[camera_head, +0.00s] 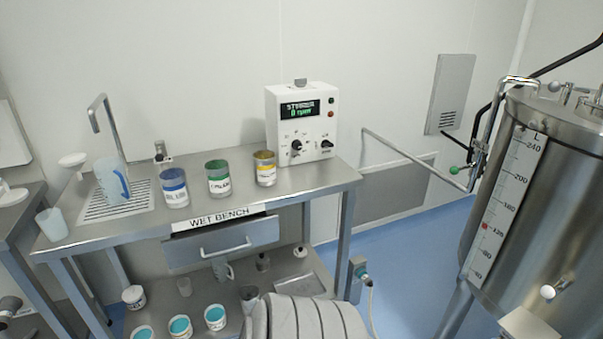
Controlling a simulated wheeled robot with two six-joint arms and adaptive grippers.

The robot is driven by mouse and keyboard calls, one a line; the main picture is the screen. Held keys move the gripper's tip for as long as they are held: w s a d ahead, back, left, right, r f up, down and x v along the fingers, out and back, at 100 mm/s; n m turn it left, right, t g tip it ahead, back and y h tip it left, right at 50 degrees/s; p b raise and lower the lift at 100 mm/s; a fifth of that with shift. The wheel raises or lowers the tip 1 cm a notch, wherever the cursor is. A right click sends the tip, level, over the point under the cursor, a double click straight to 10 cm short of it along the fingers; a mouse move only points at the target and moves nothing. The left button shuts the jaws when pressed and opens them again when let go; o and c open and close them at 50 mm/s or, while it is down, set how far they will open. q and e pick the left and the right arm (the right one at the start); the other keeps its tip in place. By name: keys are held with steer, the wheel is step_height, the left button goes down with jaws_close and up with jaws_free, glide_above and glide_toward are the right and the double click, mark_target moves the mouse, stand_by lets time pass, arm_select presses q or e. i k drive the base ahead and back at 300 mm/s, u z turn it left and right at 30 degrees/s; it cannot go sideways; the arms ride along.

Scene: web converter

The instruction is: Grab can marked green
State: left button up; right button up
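The can marked green (218,184) stands upright on the steel wet bench (308,190), the middle one of three cans in a row. It has a green top and a white label with green lettering. A can with a blue top (174,193) stands to its left, and a can with a yellow top (265,174) stands to its right. The three cans are apart from each other. Neither of my grippers can be made out in the head view, and nothing is touching the green can.
A white stirrer control box (300,130) stands behind the yellow can. A translucent jug (111,182) and a tap (110,125) are at left. A drawer (222,241) and a lower shelf with several tubs are below. A steel tank (545,200) stands at right.

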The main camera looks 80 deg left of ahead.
mark_target(217, 173)
steer(key=z, duration=0.35)
steer(key=i, duration=0.5)
steer(key=u, duration=3.95)
